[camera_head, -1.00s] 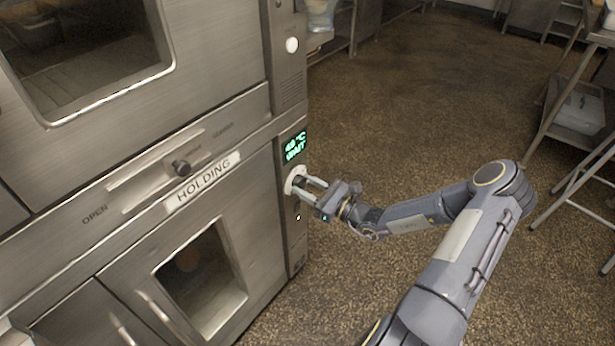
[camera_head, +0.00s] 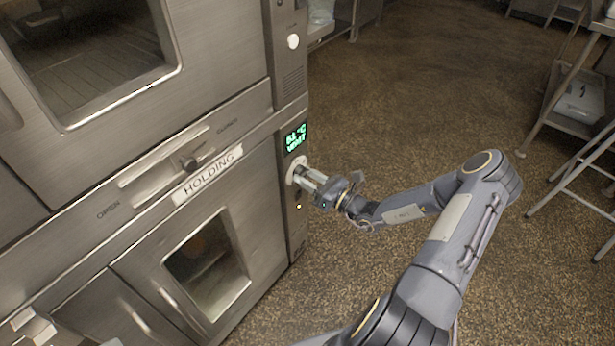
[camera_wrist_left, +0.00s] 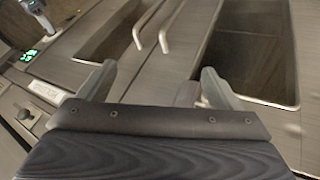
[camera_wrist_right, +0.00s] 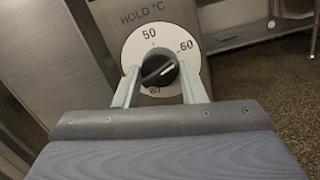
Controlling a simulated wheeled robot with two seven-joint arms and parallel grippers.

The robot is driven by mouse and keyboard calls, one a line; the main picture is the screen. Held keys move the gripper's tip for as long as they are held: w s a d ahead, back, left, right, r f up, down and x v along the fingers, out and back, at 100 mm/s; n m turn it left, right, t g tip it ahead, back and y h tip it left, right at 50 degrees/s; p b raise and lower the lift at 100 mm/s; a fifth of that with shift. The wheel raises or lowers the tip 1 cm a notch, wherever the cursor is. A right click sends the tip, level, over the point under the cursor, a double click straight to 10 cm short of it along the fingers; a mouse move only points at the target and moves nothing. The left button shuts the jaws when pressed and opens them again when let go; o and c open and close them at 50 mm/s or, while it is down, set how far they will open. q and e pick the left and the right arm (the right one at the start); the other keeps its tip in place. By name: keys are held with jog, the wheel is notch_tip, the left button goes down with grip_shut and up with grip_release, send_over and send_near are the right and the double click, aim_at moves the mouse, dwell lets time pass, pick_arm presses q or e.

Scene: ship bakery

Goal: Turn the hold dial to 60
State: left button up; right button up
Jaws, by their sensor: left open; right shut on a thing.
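The hold dial (camera_wrist_right: 137,48), a white disc with a dark knob (camera_wrist_right: 155,70), sits under "HOLD °C" in the right wrist view. Marks 50, 60 and 80 show. The knob's light pointer line slants up to the right, towards the 60 side; its exact setting is hard to read. The dial (camera_head: 291,174) is on the oven's side panel in the head view. My right gripper (camera_wrist_right: 159,72) is shut on the knob, one finger on each side; it also shows in the head view (camera_head: 310,180). My left gripper (camera_wrist_left: 157,80) is open and empty, facing the oven front.
A green display (camera_head: 296,138) above the dial seems to read 51 °C and WAIT. The oven's HOLDING label (camera_head: 212,174) and slider knob (camera_head: 189,163) are left of it. A metal rack (camera_head: 575,120) stands at right. The floor between is clear.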

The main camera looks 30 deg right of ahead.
jog(key=o, duration=1)
jog(key=v, duration=0.8)
